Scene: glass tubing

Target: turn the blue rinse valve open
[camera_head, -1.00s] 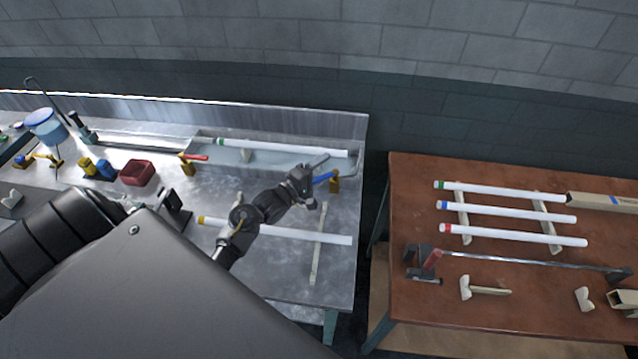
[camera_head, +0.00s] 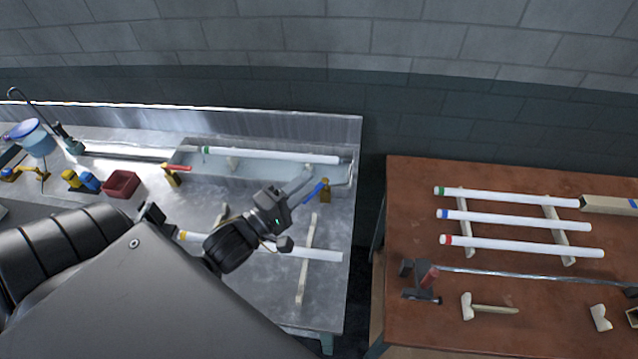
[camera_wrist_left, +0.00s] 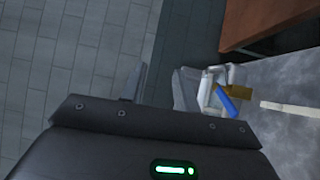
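The blue rinse valve's lever (camera_head: 314,192) slants up to the right, beside its brass-coloured body (camera_head: 325,189), at the right end of the metal bench by the trough. My left gripper (camera_head: 301,183) is just left of the lever in the head view, with no clear contact. In the left wrist view the two fingers (camera_wrist_left: 160,88) stand apart with nothing between them. There the blue lever (camera_wrist_left: 228,101) and brass body (camera_wrist_left: 236,90) lie right of the right finger, outside the gap. My right gripper is out of view.
A valve with a red lever (camera_head: 178,168) stands at the trough's left end. A white tube (camera_head: 270,155) lies along the trough (camera_head: 255,181); another (camera_head: 310,254) lies in front. A brown table (camera_head: 400,220) with several tubes stands right, across a gap.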

